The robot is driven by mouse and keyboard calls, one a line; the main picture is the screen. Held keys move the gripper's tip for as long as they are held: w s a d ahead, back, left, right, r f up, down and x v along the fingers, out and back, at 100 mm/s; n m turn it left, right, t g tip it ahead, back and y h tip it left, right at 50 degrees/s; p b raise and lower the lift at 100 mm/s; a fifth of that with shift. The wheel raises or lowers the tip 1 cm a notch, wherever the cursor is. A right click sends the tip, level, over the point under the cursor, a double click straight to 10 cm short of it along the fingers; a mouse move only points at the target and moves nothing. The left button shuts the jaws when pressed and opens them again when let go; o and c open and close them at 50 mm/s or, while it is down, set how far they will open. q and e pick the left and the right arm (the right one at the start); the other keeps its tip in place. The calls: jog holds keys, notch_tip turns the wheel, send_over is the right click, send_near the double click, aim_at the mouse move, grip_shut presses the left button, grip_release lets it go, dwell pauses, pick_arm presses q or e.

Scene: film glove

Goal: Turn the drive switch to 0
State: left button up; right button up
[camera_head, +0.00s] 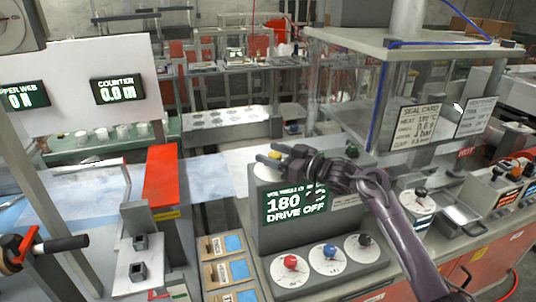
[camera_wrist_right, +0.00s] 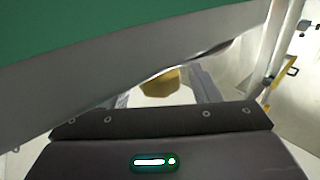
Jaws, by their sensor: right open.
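The grey console (camera_head: 262,238) has a green display (camera_head: 295,203) reading "180" and "DRIVE OFF". A yellow knob (camera_head: 274,155) sits on a white dial on top of the console, partly hidden by my right gripper (camera_head: 281,151). In the right wrist view the dull yellow knob (camera_wrist_right: 160,82) shows between the two spread fingers of my open right gripper (camera_wrist_right: 165,88); I cannot tell whether they touch it. Three more knobs on white dials are on the lower front: red (camera_head: 290,262), blue (camera_head: 329,251) and black (camera_head: 364,240). I cannot read the dial markings. My left gripper is out of view.
A red-topped post (camera_head: 163,190) and a black-handled crank (camera_head: 62,244) stand at left. Cards with blue squares (camera_head: 232,270) lie left of the console. A clear-walled press with a seal card (camera_head: 418,122) stands close behind my right arm. Another black knob (camera_head: 421,193) is at right.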

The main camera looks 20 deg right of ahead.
jog(key=b+v, duration=0.1)
jog(key=v, duration=0.4)
jog(key=shift+s+d+f+b, duration=0.1)
jog(key=shift+s+d+b, duration=0.1)
jog(key=shift+d+b, duration=0.15)
jog(key=shift+s+d, duration=0.1)
jog(key=shift+s, duration=0.15)
